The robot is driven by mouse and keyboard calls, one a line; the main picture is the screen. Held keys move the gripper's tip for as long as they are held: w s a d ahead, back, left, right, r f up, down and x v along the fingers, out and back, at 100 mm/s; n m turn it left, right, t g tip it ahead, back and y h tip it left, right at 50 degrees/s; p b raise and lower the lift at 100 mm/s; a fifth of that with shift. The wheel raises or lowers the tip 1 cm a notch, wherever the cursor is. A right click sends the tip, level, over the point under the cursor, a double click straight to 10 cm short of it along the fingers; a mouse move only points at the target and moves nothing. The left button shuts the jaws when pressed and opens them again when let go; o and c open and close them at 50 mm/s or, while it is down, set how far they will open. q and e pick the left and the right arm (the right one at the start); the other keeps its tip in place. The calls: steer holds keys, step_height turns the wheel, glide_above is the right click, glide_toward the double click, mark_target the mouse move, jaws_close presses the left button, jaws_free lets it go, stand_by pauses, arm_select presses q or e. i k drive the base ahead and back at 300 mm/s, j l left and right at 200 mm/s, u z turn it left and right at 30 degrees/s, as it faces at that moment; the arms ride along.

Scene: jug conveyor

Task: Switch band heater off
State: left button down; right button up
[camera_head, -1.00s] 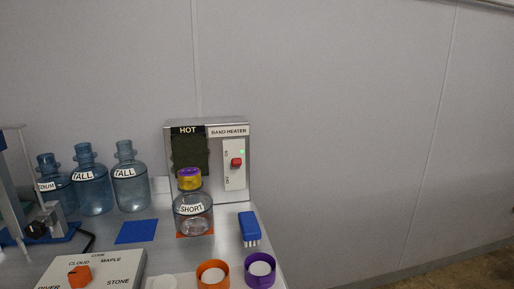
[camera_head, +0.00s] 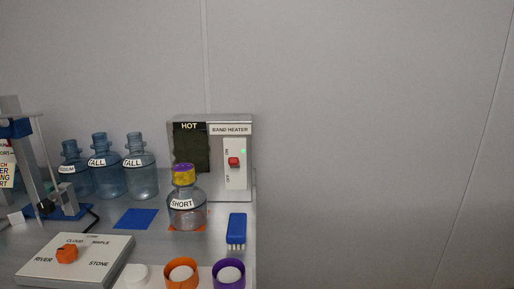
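The band heater (camera_head: 230,190) is a metal box at the back of the table, with a dark panel under a "HOT" sign (camera_head: 190,126). Its white switch plate is marked ON at the top and OFF at the bottom. The red switch (camera_head: 234,161) sits at the upper part of the plate, by ON. A small green light (camera_head: 243,151) glows beside it. Neither of my grippers shows in the head view.
A jug labelled SHORT (camera_head: 187,215) with a yellow and purple top stands on an orange mat in front of the heater's left side. A blue brush (camera_head: 236,228), orange ring (camera_head: 181,274) and purple ring (camera_head: 229,274) lie in front. Blue jugs (camera_head: 141,180) and a dial box (camera_head: 75,258) are left.

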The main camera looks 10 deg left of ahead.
mark_target(233, 163)
steer(key=i+l, duration=0.2)
steer(key=l, duration=0.2)
steer(key=i+l+z, duration=0.1)
steer(key=i+l, duration=0.15)
steer(key=l, duration=0.15)
steer(key=i+l, duration=0.2)
steer(key=l, duration=0.15)
